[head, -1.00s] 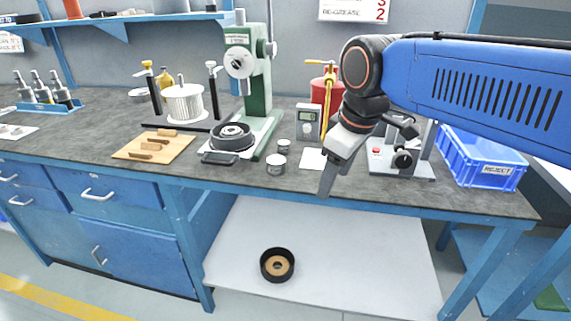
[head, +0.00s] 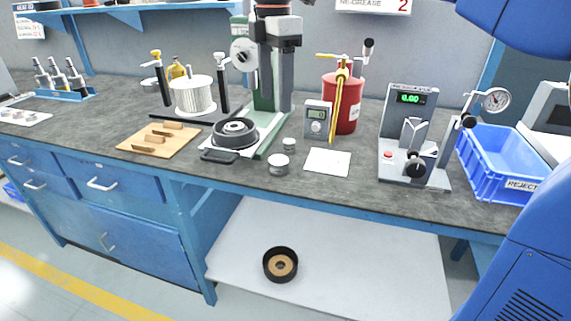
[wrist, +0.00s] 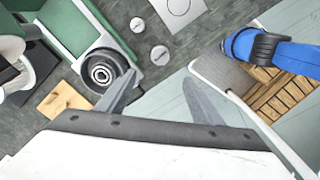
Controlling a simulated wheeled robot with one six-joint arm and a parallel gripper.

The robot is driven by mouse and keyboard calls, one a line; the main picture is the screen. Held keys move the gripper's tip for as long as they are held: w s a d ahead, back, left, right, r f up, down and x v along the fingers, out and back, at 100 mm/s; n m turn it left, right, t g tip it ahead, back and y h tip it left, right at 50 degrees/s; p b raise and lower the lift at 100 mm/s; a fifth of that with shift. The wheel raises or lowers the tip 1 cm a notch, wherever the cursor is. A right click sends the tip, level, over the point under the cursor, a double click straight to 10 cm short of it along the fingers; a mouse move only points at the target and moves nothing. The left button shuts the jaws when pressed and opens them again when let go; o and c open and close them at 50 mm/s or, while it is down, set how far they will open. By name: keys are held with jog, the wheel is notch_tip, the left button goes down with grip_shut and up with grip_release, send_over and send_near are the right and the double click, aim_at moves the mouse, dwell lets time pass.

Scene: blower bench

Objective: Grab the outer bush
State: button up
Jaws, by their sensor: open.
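Two small grey round pieces stand on the bench, and I cannot tell for sure which is the outer bush. The larger grey piece (head: 278,164) is nearer the front edge; it also shows in the wrist view (wrist: 160,55). The smaller grey piece (head: 289,144) is just behind it and is also in the wrist view (wrist: 137,24). My gripper (head: 275,106) points down in front of the green press column, above the bench. Its fingers (wrist: 162,78) are apart and empty, with the larger piece beyond the gap between their tips.
A green press (head: 243,62) with a black ringed part (head: 235,132) is left of the pieces. A wooden board (head: 160,140) lies further left. A meter (head: 316,120), white card (head: 328,162), red can (head: 343,100), gauge stand (head: 412,135) and blue reject bin (head: 490,165) are right.

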send_over(279, 160)
jog(key=f, duration=1.2)
jog(key=shift+a, duration=0.25)
jog(key=shift+d+f, duration=0.2)
jog(key=shift+f, duration=2.4)
jog(key=c, duration=1.3)
